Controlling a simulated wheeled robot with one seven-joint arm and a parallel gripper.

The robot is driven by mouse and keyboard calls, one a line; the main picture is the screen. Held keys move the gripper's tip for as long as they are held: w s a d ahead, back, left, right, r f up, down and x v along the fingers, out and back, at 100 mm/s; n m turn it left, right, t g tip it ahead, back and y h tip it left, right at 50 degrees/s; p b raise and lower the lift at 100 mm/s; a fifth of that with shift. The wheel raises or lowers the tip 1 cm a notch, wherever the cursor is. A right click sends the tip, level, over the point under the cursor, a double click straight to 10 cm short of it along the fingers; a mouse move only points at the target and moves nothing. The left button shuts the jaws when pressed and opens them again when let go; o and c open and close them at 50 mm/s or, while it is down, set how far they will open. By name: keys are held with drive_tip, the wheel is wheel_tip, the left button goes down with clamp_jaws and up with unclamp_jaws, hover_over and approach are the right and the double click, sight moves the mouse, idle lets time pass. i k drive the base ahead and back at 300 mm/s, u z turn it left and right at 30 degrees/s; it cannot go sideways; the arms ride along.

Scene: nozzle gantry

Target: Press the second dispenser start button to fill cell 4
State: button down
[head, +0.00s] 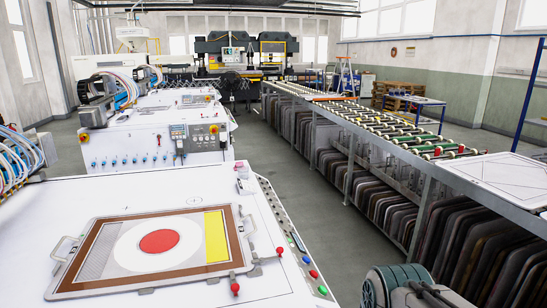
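No dispenser or cell 4 can be clearly identified in the head view, and no labels are legible. The near white machine (150,190) has a narrow control strip (277,215) along its right edge. A red button (313,273) and a green button (323,290) sit near the strip's close end. A second white machine behind has a control panel (205,134) with a small display, a red knob and a row of blue knobs (125,160) on its front. Which button is the second dispenser start button, I cannot tell. My gripper is not in view.
A framed plate (100,235) with a red disc and yellow band lies on the near machine, with red-knobbed clamps at its right. A long roller table (380,125) with dark panels stacked beneath stands on the right. The grey floor aisle (280,165) between them looks clear.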

sight(324, 291)
drive_tip(key=z, duration=0.15)
drive_tip(key=i, duration=0.45)
drive_tip(key=u, duration=1.1)
